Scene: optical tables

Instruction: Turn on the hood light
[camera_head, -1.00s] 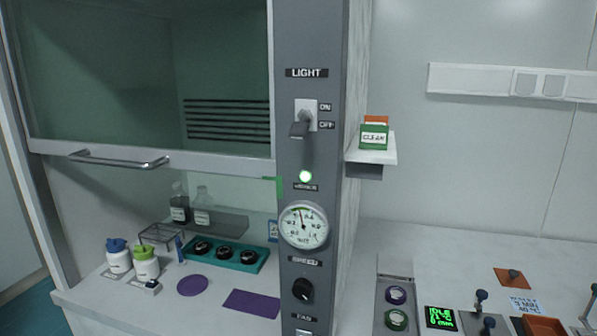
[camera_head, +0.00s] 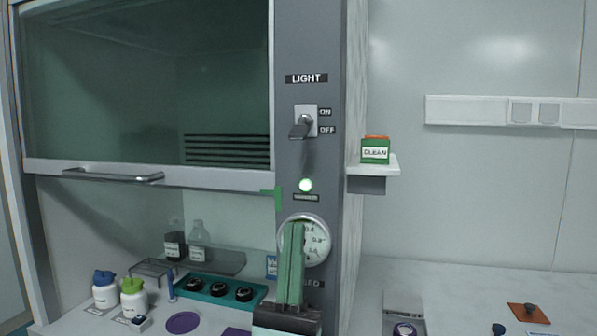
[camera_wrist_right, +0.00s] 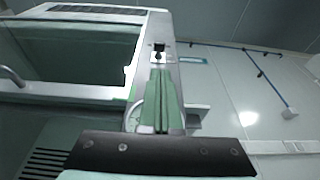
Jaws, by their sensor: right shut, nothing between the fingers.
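The light switch (camera_head: 302,127) is a grey lever on a white plate on the hood's grey post, under the LIGHT label (camera_head: 306,78). Its lever tilts down toward the OFF label (camera_head: 327,130), with the ON label (camera_head: 325,112) above that. In the right wrist view the switch (camera_wrist_right: 159,48) shows small, beyond the fingertips. My right gripper (camera_head: 293,226) is shut and empty, its green fingers pointing up in front of the gauge, below the switch and apart from it. The fingers also show in the right wrist view (camera_wrist_right: 160,72). My left gripper is not in view.
The round gauge (camera_head: 318,240) is partly hidden by my fingers. A lit green lamp (camera_head: 306,185) sits between switch and gauge. A small shelf (camera_head: 374,169) with a green CLEAN box (camera_head: 375,151) juts out right of the post. The sash handle (camera_head: 113,175) is at left.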

